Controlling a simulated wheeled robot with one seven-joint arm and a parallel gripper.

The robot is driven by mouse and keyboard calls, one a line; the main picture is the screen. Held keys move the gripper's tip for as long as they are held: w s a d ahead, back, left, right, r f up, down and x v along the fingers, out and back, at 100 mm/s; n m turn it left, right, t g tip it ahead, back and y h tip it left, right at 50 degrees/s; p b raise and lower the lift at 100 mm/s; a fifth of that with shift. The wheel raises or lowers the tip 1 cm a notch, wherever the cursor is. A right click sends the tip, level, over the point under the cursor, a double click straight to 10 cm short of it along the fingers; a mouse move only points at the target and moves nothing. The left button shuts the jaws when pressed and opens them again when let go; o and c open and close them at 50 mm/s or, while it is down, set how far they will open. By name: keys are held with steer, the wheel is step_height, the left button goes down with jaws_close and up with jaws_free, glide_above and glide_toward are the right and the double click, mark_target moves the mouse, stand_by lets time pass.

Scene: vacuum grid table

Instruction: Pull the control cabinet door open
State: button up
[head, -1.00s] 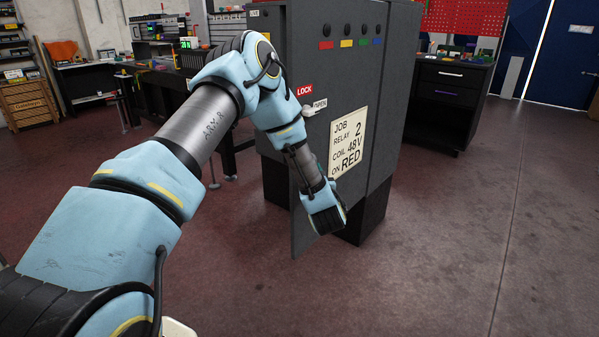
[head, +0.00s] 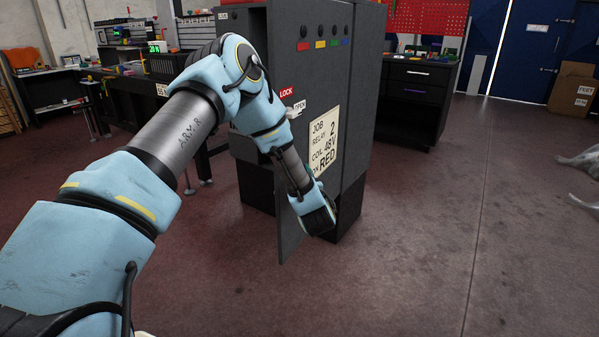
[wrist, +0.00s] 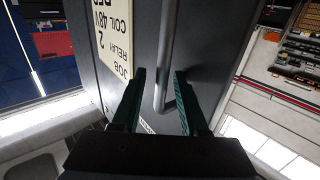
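The grey control cabinet (head: 312,75) stands in front of me in the head view. Its door (head: 293,240) stands ajar, its lower left corner swung out from the black base. The door carries a LOCK/OPEN marking and a job label (head: 323,140); the label also shows upside down in the wrist view (wrist: 110,45). In the wrist view the grey bar handle (wrist: 167,50) runs between the two dark green fingers of my gripper (wrist: 160,78). The fingers are apart, with gaps beside the bar. In the head view my wrist hides the handle and fingers.
A black drawer unit (head: 420,90) stands right of the cabinet, and a dark workbench (head: 140,105) stands to its left. Cardboard boxes (head: 573,90) stand at the far right by the blue door. The floor (head: 430,250) at front right is clear.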

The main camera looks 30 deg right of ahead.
steer(key=shift+s+a, duration=0.1)
steer(key=shift+s, duration=0.05)
steer(key=b+v, duration=0.1)
steer(key=v, duration=0.9)
steer(key=shift+s, duration=0.25)
